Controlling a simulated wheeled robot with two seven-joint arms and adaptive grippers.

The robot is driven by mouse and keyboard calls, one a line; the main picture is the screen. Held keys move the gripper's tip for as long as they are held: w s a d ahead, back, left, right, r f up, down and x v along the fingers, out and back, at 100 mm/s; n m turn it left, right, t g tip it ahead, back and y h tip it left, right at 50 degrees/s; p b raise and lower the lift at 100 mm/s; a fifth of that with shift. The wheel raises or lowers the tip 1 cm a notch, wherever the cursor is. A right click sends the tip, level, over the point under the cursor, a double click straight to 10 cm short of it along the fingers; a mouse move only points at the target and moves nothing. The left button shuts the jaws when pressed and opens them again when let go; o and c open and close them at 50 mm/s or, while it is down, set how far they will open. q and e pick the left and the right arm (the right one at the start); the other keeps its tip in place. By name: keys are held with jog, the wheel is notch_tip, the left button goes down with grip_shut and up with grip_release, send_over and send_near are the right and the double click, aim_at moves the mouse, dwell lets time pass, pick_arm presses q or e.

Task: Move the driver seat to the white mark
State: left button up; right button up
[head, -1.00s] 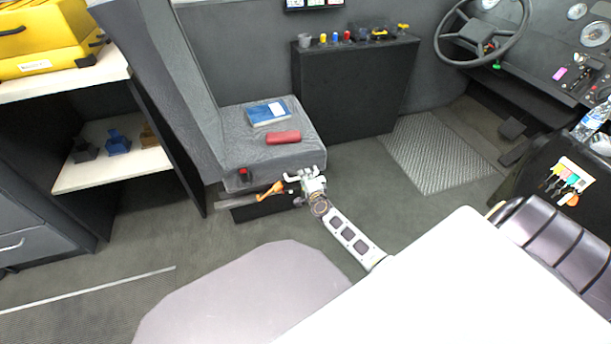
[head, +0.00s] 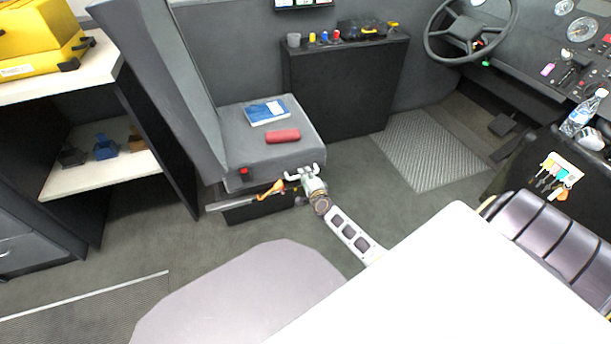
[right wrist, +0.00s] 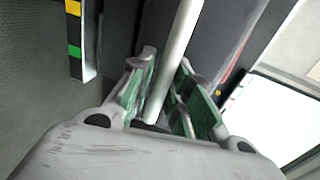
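The driver seat (head: 270,140), grey with a tall back, stands left of centre in the head view. A grey rail (head: 230,204) sticks out behind its base, and an orange lever (head: 271,188) shows at its near side. My right gripper (head: 303,174) is at the seat's front lower corner. In the right wrist view its green-padded fingers (right wrist: 160,95) are closed around a pale bar (right wrist: 178,50). A dark strip there has yellow (right wrist: 73,8) and green (right wrist: 75,52) bands. I cannot make out the white mark for certain. My left gripper is not in view.
A blue book (head: 267,111) and a red case (head: 283,136) lie on the seat. A shelf unit (head: 100,180) stands behind it. A black cabinet (head: 345,95) is beyond it. Open floor lies ahead, with a ribbed plate (head: 425,150) before the steering wheel (head: 470,30).

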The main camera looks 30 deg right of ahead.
jog(key=shift+o, duration=1)
jog(key=shift+r, duration=0.1)
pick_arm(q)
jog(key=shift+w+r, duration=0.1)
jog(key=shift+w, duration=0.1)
pick_arm(e)
jog(key=v, duration=1.2)
dwell(0.3)
